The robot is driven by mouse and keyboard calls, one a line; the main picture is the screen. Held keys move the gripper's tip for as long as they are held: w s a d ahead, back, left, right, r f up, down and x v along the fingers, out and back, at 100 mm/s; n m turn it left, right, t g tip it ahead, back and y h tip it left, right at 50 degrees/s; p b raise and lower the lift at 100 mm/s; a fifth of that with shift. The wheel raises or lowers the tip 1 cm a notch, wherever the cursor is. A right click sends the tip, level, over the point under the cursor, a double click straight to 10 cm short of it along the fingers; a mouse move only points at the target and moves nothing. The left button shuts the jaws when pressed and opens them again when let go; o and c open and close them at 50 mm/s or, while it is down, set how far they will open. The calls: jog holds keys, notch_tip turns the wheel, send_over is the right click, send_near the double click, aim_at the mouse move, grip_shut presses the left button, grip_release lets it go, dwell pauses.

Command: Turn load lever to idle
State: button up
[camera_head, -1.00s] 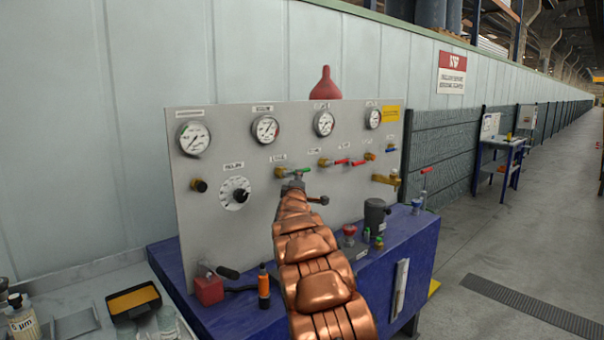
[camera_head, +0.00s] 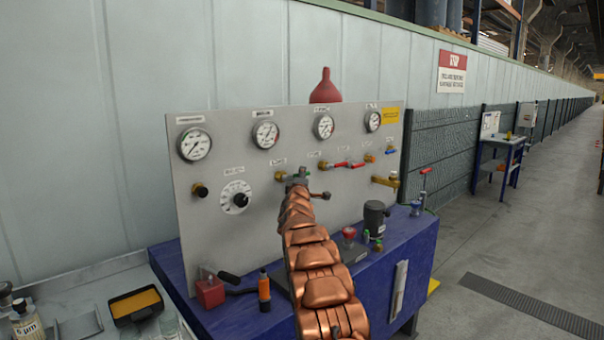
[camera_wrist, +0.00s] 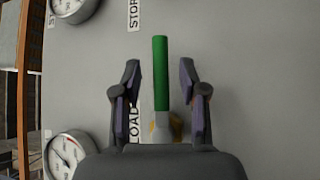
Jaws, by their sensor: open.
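The load lever (camera_wrist: 160,75) has a green handle and a brass-coloured fitting at its lower end in the wrist view. A label reading "LOAD" is on the grey panel beside it. My gripper (camera_wrist: 160,90) is open, with one dark finger on each side of the green handle and visible gaps between. In the head view my copper arm reaches to the panel, and my gripper (camera_head: 297,180) covers the lever; only the brass valve body (camera_head: 280,176) shows at its left.
A red block with a black lever (camera_head: 210,290), an orange-black bottle (camera_head: 264,291) and a dark cylinder (camera_head: 375,217) stand on the blue bench.

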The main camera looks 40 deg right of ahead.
jog(key=shift+w+d+p, duration=0.35)
jog(key=shift+w+p, duration=0.05)
jog(key=shift+w+d+r+p, duration=0.2)
jog(key=shift+d+r+p, duration=0.05)
jog(key=shift+p, duration=0.1)
jog(key=shift+w+d+f, duration=0.15)
jog(key=shift+c, duration=0.4)
grip_shut()
